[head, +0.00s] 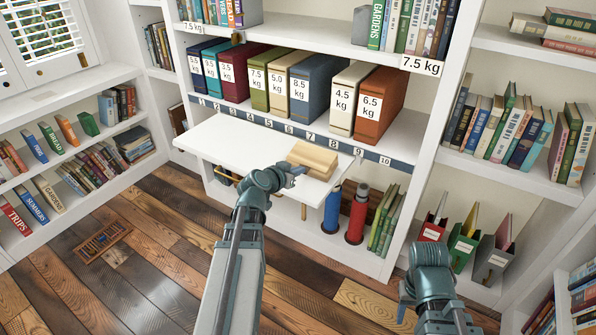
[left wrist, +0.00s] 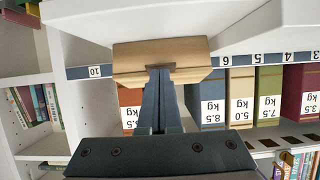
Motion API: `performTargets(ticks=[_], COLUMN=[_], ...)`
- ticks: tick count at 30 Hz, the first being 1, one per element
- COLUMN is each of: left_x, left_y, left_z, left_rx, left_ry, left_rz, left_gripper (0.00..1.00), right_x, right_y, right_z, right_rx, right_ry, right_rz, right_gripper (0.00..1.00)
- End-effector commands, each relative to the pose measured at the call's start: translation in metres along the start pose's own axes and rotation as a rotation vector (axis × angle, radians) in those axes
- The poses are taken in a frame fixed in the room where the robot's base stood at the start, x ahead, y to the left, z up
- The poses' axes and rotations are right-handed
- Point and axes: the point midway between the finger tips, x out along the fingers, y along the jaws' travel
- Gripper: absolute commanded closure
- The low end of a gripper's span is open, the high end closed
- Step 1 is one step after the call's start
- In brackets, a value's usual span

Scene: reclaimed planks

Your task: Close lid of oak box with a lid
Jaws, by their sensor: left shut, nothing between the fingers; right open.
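The oak box (head: 316,156) is a small pale wooden block standing on the right end of the white fold-out board (head: 235,147). Its lid looks down, lying nearly flat on the body; I cannot tell whether a thin gap remains. The box also shows in the left wrist view (left wrist: 190,53), where the picture is upside down. My left gripper (head: 297,170) is at the box's near left side, its fingers together and empty, the tips at or against the box. My right gripper (head: 405,297) is low at the right, away from the box; its fingers are hardly visible.
Large weight-labelled binders (head: 320,85) stand on the shelf behind the board. A red cylinder (head: 357,215) and a blue one (head: 332,210) stand below the board's right end. The board left of the box is clear. Bookshelves flank both sides.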

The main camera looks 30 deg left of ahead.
Motion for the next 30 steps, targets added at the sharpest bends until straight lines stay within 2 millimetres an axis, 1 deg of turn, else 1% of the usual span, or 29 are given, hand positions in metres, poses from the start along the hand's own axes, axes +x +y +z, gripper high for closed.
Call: performTargets(ticks=[1, 6, 23, 30], left_x=[0.0023, 0.0032, 0.0037, 0.0118], left_y=[0.0002, 0.0002, 0.0002, -0.0002], left_z=[0.0037, 0.0057, 0.0057, 0.0053], left_rx=[0.001, 0.001, 0.001, 0.001], left_ry=[-0.002, -0.001, -0.001, -0.001], left_rz=[0.001, 0.001, 0.001, 0.002], left_gripper=[1.0, 1.0, 1.0, 1.0], right_x=[0.0039, 0.0063, 0.0065, 0.0093], right_y=[-0.0003, -0.0004, -0.0004, -0.0007], right_z=[-0.0003, -0.0005, -0.0005, -0.0006], right_rx=[0.0, 0.0, 0.0, 0.0], right_ry=[0.0, 0.0, 0.0, 0.0], right_rz=[0.001, 0.001, 0.001, 0.001], right_gripper=[0.51, 0.51, 0.51, 0.51])
